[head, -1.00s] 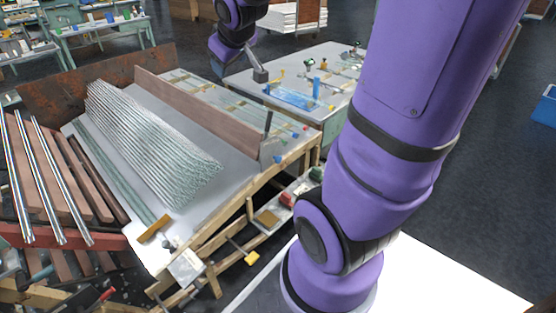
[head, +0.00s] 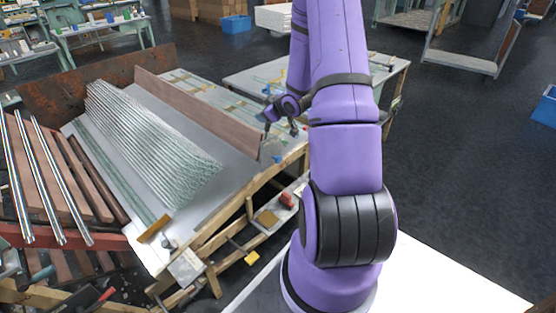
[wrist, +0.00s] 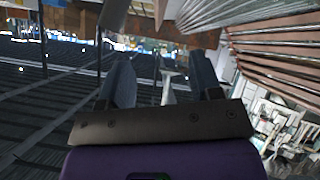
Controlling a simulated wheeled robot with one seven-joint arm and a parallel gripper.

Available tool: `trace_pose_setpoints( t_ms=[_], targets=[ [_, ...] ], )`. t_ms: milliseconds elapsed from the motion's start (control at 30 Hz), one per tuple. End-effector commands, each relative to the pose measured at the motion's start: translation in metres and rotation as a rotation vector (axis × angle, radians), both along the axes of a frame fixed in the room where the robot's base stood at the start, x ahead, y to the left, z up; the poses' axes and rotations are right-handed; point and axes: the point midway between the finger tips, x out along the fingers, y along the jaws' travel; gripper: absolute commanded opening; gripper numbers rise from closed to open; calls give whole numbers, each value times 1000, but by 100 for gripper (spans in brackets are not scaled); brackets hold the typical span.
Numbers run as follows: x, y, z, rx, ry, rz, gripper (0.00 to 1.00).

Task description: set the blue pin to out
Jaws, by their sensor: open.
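My gripper (wrist: 163,78) is open in the wrist view, its two dark fingers spread apart with no held thing visible between them. In the head view my arm reaches over the far right end of the sloped bench, and its dark wrist end (head: 284,108) is near that bench's corner. A small blue spot (head: 277,158) at the bench's right end, below my wrist, may be the blue pin. It is too small to tell whether it is in or out. I cannot make out the pin in the wrist view.
A stack of glass tubes (head: 150,145) lies on the sloped bench beside a long brown board (head: 195,112). Metal rods (head: 40,180) lie at the left. A second table (head: 240,80) stands behind my arm. Dark open floor (head: 460,170) is at the right.

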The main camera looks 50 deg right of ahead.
Motion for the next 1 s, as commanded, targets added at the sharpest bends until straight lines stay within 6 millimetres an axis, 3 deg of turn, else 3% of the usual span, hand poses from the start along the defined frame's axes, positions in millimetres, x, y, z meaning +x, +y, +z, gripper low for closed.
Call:
trace_pose_setpoints(
  t_ms=[33,300,600,800,1000],
  targets=[
    [-6,-7,-19,19,-15,4,59],
    [-38,-26,-92,109,-161,38,59],
    [-93,-28,-168,236,-380,25,59],
    [-127,-21,-200,303,-523,-4,59],
    [-143,-16,-212,330,-593,-23,59]
  ],
)
